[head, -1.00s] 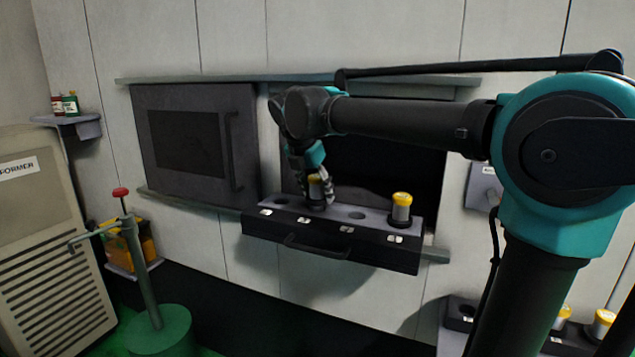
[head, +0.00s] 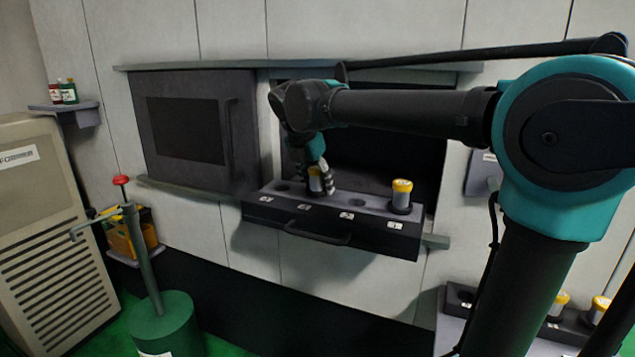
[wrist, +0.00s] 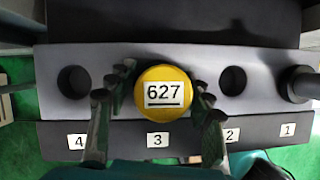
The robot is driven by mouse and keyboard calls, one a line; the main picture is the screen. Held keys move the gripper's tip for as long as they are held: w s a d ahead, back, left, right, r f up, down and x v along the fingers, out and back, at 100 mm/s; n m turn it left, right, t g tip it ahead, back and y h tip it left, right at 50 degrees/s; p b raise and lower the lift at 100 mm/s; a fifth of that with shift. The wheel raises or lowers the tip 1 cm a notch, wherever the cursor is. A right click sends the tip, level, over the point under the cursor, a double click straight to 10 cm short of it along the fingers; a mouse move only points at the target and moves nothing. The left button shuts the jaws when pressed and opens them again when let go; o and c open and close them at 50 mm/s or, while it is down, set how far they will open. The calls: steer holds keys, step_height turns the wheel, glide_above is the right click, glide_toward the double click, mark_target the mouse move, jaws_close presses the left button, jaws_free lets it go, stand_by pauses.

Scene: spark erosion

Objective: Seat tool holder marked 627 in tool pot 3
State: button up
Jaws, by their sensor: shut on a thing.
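The tool holder marked 627 (wrist: 163,80) has a yellow cap with a white label. In the wrist view it stands over the position labelled 3 on the tool rack (wrist: 108,59), and it hides that pot's opening. In the head view the holder (head: 315,183) appears upright at the rack (head: 276,221). My gripper (wrist: 162,98) has its fingers on both sides of the yellow cap, shut on it; it also shows in the head view (head: 322,178). I cannot tell how deep the holder sits.
Pot 4 (wrist: 74,82) and pot 2 (wrist: 232,81) are empty holes beside it. Another yellow-capped holder (head: 401,194) stands at position 1. The rack sticks out as a drawer with a front handle (head: 318,237). A dark cabinet door (head: 186,131) is at left.

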steer(key=shift+f, duration=0.15)
steer(key=o, duration=1.6)
steer(key=v, duration=0.6)
steer(key=w+d+v, duration=0.1)
steer(key=v, duration=0.5)
steer(key=w+r+v, duration=0.1)
steer(key=v, duration=0.5)
steer(key=shift+d+r, duration=0.2)
steer(key=shift+s, duration=0.15)
